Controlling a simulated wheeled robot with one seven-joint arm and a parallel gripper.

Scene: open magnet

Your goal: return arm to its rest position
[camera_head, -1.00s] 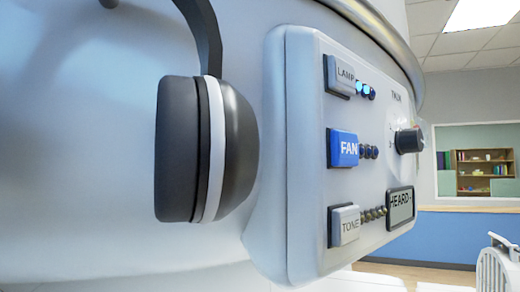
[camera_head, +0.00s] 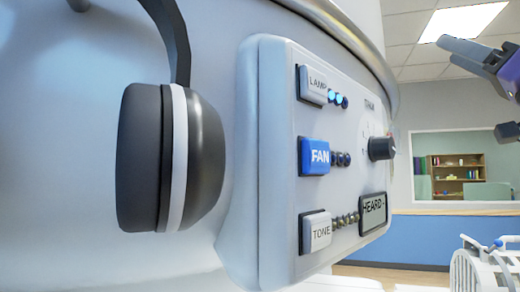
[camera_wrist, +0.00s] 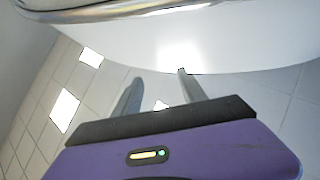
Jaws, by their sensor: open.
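My gripper (camera_wrist: 158,88) shows in the wrist view, with its two grey fingers spread apart and nothing between them. Its purple body fills the bottom of that view. The fingers point toward a white curved surface (camera_wrist: 240,45); I cannot tell the distance. In the head view, a purple and dark part of my arm (camera_head: 482,62) reaches in at the upper right, raised to the right of the control panel and apart from it in the picture. The rest of the arm is out of frame.
The white control panel (camera_head: 275,215) has a LAMP button (camera_head: 314,84), a blue FAN button (camera_head: 315,156), a TONE button (camera_head: 316,231), a dark knob (camera_head: 381,148) and a HEARD display (camera_head: 373,212). Ear defenders (camera_head: 150,160) hang left of it. A white slatted thing (camera_head: 475,270) stands lower right.

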